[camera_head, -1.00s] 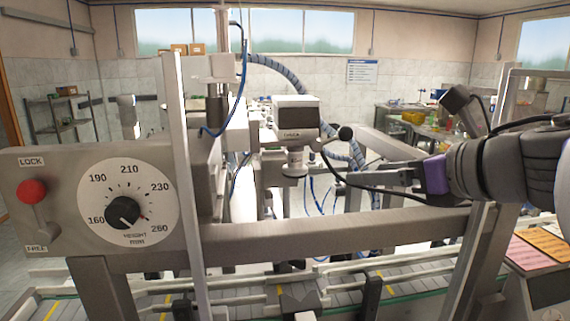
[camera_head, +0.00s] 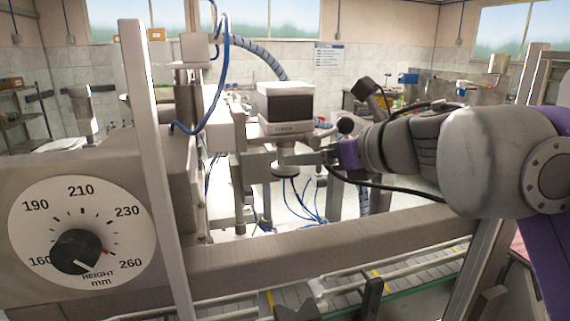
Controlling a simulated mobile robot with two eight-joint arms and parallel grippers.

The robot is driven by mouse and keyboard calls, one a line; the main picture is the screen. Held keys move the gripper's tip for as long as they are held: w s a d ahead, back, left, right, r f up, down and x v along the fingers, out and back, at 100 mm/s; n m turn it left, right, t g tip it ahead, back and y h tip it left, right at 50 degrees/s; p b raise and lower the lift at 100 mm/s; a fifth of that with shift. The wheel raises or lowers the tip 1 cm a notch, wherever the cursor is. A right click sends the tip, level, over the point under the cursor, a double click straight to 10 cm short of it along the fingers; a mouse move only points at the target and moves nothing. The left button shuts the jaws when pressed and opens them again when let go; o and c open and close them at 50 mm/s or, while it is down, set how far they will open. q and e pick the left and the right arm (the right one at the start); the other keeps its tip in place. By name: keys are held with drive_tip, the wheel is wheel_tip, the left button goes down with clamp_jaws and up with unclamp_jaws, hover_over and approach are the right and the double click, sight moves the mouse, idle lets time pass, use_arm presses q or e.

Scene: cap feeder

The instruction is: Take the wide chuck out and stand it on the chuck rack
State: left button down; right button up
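My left gripper is out of view. I cannot pick out the chuck rack.
A lever with a black ball knob (camera_head: 345,126) sits just above my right gripper. A grey frame beam (camera_head: 310,255) and an upright post (camera_head: 155,160) stand in front. A height dial (camera_head: 80,238) is at lower left. A conveyor (camera_head: 400,280) runs below. Blue hoses hang near the head.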

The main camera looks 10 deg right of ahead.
sight(293, 168)
drive_tip(key=x, duration=0.5)
drive_tip(key=shift+a+r, duration=0.1)
drive_tip(key=shift+s, duration=0.15)
clamp_jaws()
